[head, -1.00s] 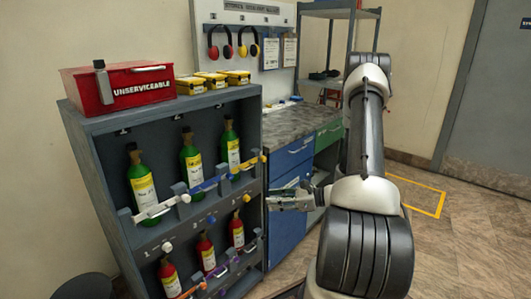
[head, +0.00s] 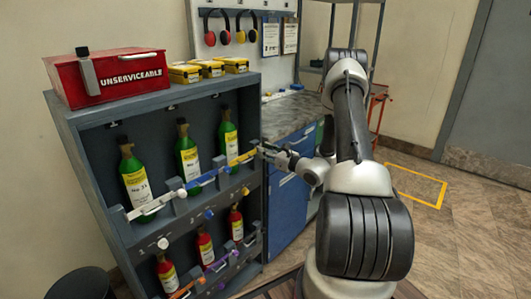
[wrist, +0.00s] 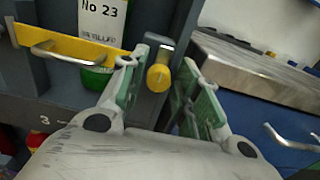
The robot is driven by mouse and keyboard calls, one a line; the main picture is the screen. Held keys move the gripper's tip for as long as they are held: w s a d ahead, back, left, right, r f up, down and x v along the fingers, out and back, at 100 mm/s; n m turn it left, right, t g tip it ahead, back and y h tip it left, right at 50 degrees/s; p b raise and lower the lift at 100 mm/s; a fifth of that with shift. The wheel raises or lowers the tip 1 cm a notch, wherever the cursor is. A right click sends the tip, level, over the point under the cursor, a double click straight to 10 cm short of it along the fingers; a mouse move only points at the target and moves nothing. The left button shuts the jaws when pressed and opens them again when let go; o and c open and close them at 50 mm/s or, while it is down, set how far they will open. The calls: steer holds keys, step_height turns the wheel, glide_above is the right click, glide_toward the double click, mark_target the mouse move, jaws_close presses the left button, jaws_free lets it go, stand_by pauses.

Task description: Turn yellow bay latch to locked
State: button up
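The yellow bay latch shows in the wrist view as a yellow bar (wrist: 75,48) with a grey handle, crossing the front of the green bottle (wrist: 102,22) labelled No 23. At its right end is a round yellow knob (wrist: 158,77) on a grey mount. In the head view the yellow bar (head: 242,158) is at the right end of the upper row. My gripper (wrist: 160,70) is open, its green-padded fingers on either side of the knob with gaps visible. In the head view my gripper (head: 266,150) is at the rack's right edge; the knob is hard to make out there.
White (head: 150,207) and blue (head: 203,179) bars cross the other upper bays. Red bottles (head: 204,246) stand below. A blue cabinet with a worktop (head: 290,118) is right of the rack. A red box (head: 112,78) and yellow cases (head: 212,69) sit on top.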

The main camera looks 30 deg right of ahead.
steer(key=shift+c, duration=0.2)
jaws_close()
steer(key=shift+n, duration=0.4)
steer(key=n, duration=1.6)
steer(key=shift+a+f+n, duration=0.15)
steer(key=shift+a+n, duration=0.05)
steer(key=shift+n, duration=0.5)
